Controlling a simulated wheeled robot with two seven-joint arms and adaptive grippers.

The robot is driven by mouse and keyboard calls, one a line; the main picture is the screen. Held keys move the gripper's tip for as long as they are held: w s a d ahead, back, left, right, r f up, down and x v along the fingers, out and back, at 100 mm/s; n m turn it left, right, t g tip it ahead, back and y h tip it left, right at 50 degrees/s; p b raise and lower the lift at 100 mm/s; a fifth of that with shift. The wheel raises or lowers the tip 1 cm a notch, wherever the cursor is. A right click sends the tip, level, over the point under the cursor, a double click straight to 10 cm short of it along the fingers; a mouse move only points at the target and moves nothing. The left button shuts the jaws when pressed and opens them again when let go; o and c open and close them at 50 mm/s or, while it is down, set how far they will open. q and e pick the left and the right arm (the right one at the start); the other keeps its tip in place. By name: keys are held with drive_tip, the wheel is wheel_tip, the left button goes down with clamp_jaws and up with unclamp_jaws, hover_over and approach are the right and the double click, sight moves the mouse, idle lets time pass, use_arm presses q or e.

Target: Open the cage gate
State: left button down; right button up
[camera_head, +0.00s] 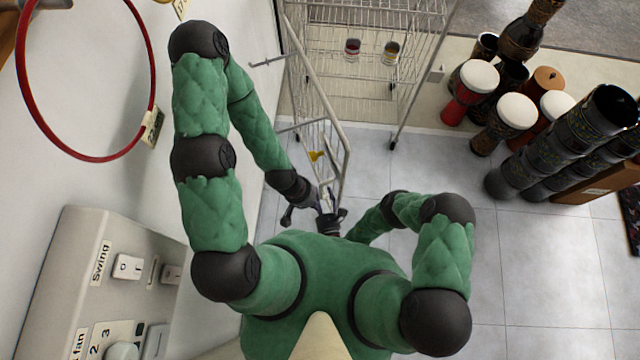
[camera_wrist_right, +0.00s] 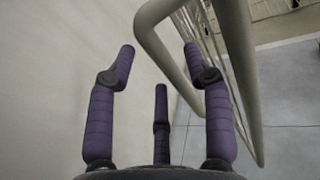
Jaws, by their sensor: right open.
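The wire cage (camera_head: 410,20) stands at the top middle of the head view. Its gate, a metal-framed wire panel (camera_head: 318,100), stands out from the cage's left side toward me, at an angle to the cage front. My right gripper (camera_head: 326,200) is at the gate's near end. In the right wrist view this gripper (camera_wrist_right: 160,62) is open, and the gate's tube frame (camera_wrist_right: 165,65) passes near its right-hand finger; I cannot tell whether they touch. My left gripper (camera_head: 289,214) is just left of the right one, small and partly hidden by the wrist.
A white wall with a red hoop (camera_head: 152,75) and a switch panel (camera_head: 100,280) is close on the left. Several goblet drums (camera_head: 470,85) stand at the right. Two small cups (camera_head: 352,47) (camera_head: 391,48) are in the cage. The tiled floor between cage and drums is clear.

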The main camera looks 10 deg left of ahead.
drive_tip(key=shift+v, duration=2.1)
drive_tip(key=shift+w, duration=0.1)
